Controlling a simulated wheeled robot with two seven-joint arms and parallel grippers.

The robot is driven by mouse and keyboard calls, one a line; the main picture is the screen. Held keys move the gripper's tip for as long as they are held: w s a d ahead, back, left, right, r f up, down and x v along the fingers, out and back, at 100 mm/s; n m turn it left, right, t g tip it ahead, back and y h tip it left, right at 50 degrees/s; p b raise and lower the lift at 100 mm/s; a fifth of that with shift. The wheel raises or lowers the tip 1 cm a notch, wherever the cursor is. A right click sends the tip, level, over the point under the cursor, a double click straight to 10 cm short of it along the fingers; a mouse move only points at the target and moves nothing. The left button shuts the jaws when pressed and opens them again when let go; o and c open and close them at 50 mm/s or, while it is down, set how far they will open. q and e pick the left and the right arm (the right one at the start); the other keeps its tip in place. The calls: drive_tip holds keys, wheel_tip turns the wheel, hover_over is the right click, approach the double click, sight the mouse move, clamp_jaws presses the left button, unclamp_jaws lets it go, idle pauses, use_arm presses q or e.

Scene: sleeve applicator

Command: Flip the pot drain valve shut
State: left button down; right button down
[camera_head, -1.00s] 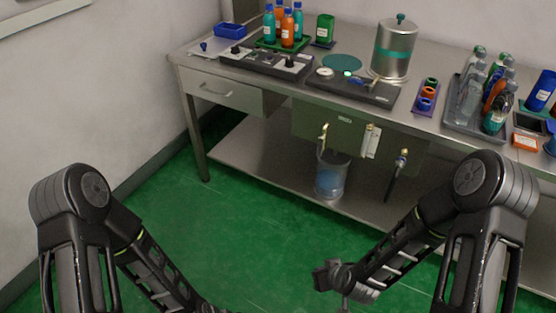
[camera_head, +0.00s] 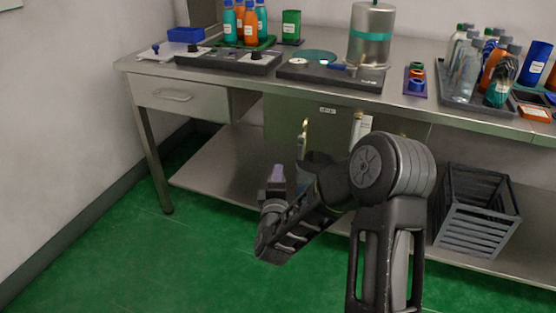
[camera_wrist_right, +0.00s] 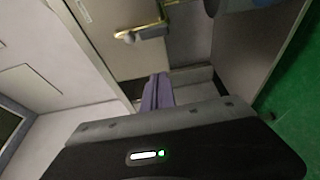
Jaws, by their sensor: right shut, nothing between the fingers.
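A brass valve with an upright lever (camera_head: 304,135) hangs under the front of the steel table, at the panel below the black control plate. In the right wrist view a brass fitting (camera_wrist_right: 146,31) shows beyond the fingers, near the top; its exact lever position is hard to read. My right gripper (camera_head: 277,173) is shut and empty, its purplish fingertips pointing up, left of and below the valve in the head view. The fingers also show in the right wrist view (camera_wrist_right: 157,92), apart from the brass fitting. My left gripper is out of view.
A bucket (camera_head: 304,178) under the valve is mostly hidden by my right arm. A grey crate (camera_head: 476,212) stands on the lower shelf (camera_head: 217,165). The steel pot (camera_head: 371,35) stands on the table.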

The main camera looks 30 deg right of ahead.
sight(301, 147)
drive_tip(key=w+d+p, duration=0.2)
drive_tip(key=w+d, duration=0.2)
drive_tip(key=d, duration=0.4)
drive_tip(key=shift+w+p, duration=0.35)
drive_tip(key=shift+p, duration=0.05)
drive_tip(key=shift+d, duration=0.15)
idle(0.5)
